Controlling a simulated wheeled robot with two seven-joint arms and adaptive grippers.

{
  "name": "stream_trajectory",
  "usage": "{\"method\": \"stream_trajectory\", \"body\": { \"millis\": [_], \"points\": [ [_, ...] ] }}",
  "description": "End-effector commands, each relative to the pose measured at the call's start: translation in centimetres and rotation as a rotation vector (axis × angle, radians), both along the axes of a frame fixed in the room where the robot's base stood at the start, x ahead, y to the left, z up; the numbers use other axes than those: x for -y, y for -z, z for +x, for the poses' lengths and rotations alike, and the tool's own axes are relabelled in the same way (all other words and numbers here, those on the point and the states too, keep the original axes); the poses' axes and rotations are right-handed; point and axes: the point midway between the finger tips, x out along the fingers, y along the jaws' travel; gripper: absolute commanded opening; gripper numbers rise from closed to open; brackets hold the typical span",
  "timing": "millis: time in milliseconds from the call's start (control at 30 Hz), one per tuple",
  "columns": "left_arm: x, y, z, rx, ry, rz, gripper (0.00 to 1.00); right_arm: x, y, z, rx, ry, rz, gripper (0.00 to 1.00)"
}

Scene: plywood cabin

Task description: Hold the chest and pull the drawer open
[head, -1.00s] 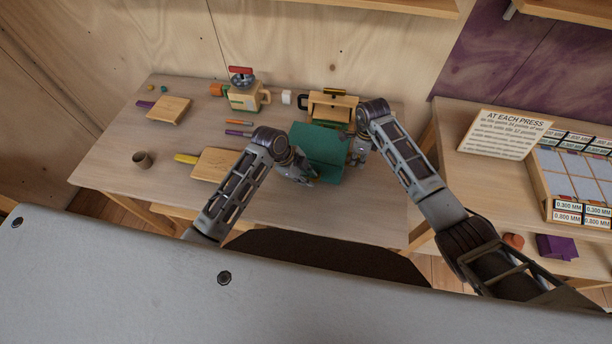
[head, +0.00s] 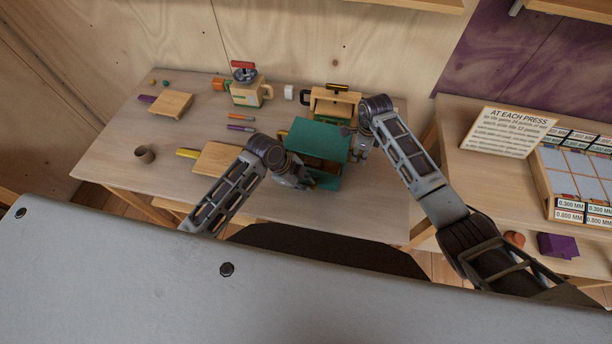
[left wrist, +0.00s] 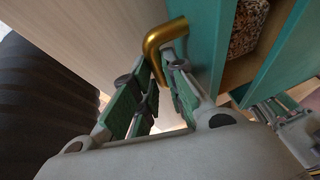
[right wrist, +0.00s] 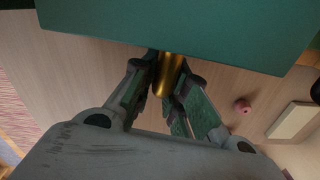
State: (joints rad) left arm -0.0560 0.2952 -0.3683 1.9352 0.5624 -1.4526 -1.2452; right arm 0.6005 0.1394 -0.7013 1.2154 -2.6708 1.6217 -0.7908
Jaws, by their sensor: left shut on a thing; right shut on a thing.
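The green chest (head: 318,136) stands on the table, and its drawer (head: 326,179) is pulled partly out on the near side. My left gripper (head: 303,183) is shut on a brass handle (left wrist: 163,38) on the drawer's teal front (left wrist: 206,42). Inside the open drawer, a speckled block (left wrist: 248,28) shows in the left wrist view. My right gripper (head: 357,152) is shut on another brass handle (right wrist: 168,76) at the chest's right side; the chest's green body (right wrist: 190,28) fills the top of the right wrist view. The fingertips are partly hidden in the head view.
Behind the chest stands a wooden box with a black handle (head: 334,100). A wooden board (head: 217,158) lies left of my left arm, near a small brown cup (head: 145,155). A sign (head: 507,131) stands on the right-hand table.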

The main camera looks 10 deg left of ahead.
Motion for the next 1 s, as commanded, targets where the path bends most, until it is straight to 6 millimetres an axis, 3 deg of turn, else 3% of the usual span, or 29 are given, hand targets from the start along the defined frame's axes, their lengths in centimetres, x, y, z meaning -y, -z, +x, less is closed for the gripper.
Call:
{"method": "stream_trajectory", "body": {
  "millis": [600,967,1000],
  "points": [
    [-0.7,0.2,-5.8,-0.006,0.001,0.005,0.00,0.2,-0.1,0.2,0.003,0.004,-0.003,0.00],
    [-0.6,0.1,-6.0,-0.006,0.001,0.002,0.00,0.2,-0.1,0.2,0.003,0.005,-0.003,0.00],
    [-0.6,0.1,-6.0,-0.005,0.001,0.002,0.15,0.2,-0.1,0.2,0.003,0.004,-0.003,0.00]
  ]
}}
